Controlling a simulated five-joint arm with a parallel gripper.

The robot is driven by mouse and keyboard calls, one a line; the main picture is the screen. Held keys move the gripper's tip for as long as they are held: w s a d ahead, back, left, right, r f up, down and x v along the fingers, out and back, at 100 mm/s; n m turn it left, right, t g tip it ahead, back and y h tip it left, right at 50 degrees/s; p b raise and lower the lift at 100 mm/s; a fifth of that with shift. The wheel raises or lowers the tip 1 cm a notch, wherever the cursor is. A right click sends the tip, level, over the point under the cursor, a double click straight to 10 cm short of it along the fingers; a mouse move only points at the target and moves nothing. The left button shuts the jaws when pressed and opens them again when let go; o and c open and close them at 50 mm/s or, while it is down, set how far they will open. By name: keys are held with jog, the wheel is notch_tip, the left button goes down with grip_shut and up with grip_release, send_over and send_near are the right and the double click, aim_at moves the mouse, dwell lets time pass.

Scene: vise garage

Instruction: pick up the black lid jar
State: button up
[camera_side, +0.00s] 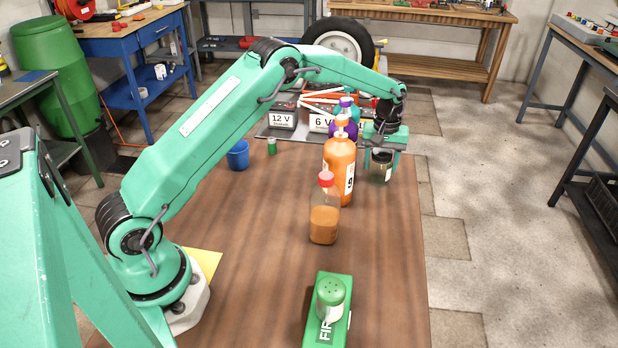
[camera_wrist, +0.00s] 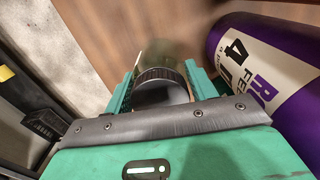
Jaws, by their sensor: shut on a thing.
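The black lid jar (camera_side: 381,168) is at the far right part of the wooden table in the side view, with a dark lid on clear glass. In the wrist view the dark, ribbed lid of the jar (camera_wrist: 162,82) sits between the two green fingers. My gripper (camera_side: 382,152) points down over the jar and is shut on it, one finger on each side. It also shows in the wrist view (camera_wrist: 160,90). I cannot tell whether the jar's base touches the table.
A purple bottle (camera_wrist: 265,65) stands close beside my gripper. An orange bottle (camera_side: 339,170) and a red-capped bottle (camera_side: 324,220) stand nearer. A green box (camera_side: 327,310) carries a shaker (camera_side: 330,297). The table's right edge is close to the jar.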

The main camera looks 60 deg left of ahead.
aim_at(383, 151)
jog(key=shift+r, duration=0.1)
jog(key=shift+r, duration=0.45)
notch_tip(383, 151, up, 3)
jog(key=shift+r, duration=0.1)
jog(key=s+d+r, duration=0.5)
jog(key=d+r, duration=0.1)
jog(key=d, duration=0.4)
jog(key=shift+s+d+r, duration=0.15)
jog(key=shift+s+r, duration=0.05)
jog(key=shift+r, duration=0.15)
